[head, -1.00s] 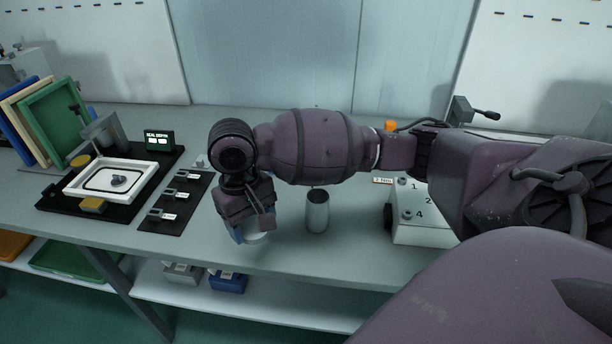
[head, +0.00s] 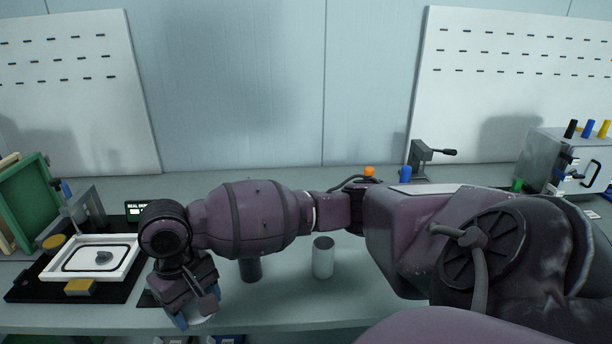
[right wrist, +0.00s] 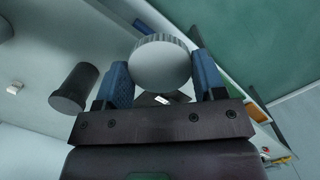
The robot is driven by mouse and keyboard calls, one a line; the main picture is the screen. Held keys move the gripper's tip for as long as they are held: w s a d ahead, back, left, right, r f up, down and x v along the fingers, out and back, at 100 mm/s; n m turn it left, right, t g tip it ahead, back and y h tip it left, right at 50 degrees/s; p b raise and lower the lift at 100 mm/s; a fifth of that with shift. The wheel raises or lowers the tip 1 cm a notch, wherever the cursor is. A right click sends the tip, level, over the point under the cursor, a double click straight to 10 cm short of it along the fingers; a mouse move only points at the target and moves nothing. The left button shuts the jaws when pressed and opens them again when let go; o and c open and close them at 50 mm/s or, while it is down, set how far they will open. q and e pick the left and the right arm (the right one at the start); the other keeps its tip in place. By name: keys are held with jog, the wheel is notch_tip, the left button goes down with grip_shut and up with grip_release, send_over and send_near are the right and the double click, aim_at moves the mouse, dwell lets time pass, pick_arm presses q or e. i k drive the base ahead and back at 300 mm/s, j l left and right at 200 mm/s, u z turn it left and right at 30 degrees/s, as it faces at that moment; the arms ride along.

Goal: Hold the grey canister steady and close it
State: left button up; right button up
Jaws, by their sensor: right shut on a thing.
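My right gripper (head: 196,318) is shut on a pale round lid (head: 203,320) and holds it near the front of the table, at the lower left of the head view. In the right wrist view the lid (right wrist: 160,65) has a ribbed rim and sits between the blue fingers. A dark grey canister (head: 251,271) stands upright to the right of my gripper, its upper part hidden by my arm. It also shows in the right wrist view (right wrist: 75,88), apart from the fingers. A lighter grey canister (head: 323,259) stands upright further right. My left gripper is out of view.
A black fixture with a white framed panel (head: 92,258) stands at the left, beside a green board (head: 30,200). A clamp (head: 425,160) and a grey box (head: 570,165) stand at the back right. Bare tabletop lies in front of the canisters.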

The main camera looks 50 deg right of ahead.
aim_at(323, 247)
jog(key=i+j, duration=0.1)
jog(key=j, duration=0.4)
jog(key=z, duration=1.55)
jog(key=i+j, duration=0.05)
jog(key=j, duration=0.05)
